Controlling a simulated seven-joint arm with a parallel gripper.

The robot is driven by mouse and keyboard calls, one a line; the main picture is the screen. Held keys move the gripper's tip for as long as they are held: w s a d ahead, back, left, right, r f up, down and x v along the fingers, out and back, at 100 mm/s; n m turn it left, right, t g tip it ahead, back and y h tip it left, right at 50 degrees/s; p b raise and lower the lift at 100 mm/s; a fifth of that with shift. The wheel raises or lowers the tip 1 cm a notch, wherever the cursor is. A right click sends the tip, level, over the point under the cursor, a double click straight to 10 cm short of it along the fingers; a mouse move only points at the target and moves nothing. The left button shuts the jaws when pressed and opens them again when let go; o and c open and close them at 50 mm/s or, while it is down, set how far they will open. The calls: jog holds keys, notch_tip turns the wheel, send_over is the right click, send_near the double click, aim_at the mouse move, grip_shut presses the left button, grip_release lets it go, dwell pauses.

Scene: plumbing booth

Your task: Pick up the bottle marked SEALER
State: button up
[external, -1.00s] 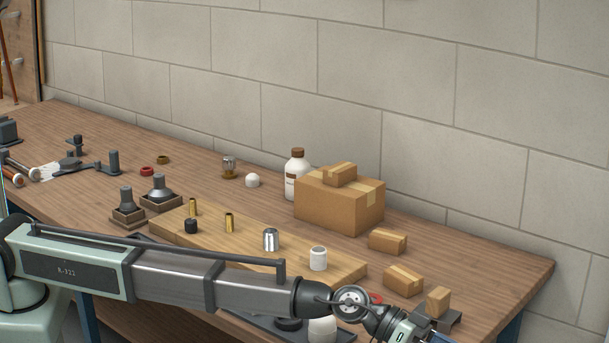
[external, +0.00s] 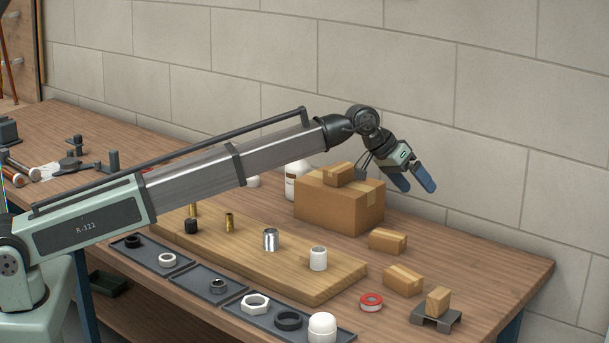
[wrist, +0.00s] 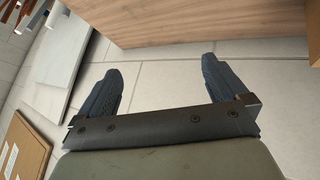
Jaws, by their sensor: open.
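A white bottle (external: 294,184) stands near the back of the workbench, just left of the large cardboard box, which covers part of its right side. My arm passes in front of its top and hides the cap. No marking on it can be read from here. My gripper (external: 417,185) is raised to the right of the large box, with its blue fingers apart and pointing down to the right. In the wrist view my gripper (wrist: 160,67) shows its two fingers spread, with nothing between them. The bottle is not seen in the wrist view.
The large cardboard box (external: 338,207) carries a small box (external: 339,174). Two small boxes (external: 387,241) (external: 403,281) lie to its right front. A wooden board (external: 300,268) with fittings lies in front. The bench (external: 480,262) is bare at the right.

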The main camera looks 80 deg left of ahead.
jog(key=s+a+r+n+g+y, duration=0.1)
jog(key=s+a+n, duration=0.1)
jog(key=s+a, duration=0.35)
jog(key=s+a+r+n+g, duration=0.1)
jog(key=s+a+n+g, duration=0.1)
jog(key=a, duration=0.7)
jog(key=s+a+r+n+g+y, duration=0.1)
jog(key=s+a+r, duration=0.15)
jog(key=a, duration=0.45)
notch_tip(320, 180, up, 2)
jog(key=n+g+h, duration=0.2)
jog(key=n+g, duration=0.2)
jog(key=n, duration=0.4)
send_over(293, 171)
jog(key=w+a, duration=0.2)
jog(key=a, duration=0.1)
jog(key=shift+s+f, duration=0.2)
jog(key=shift+f, duration=0.35)
notch_tip(293, 171, down, 13)
jog(key=shift+a+r, duration=0.1)
jog(key=shift+r, duration=0.05)
jog(key=c, duration=1.8)
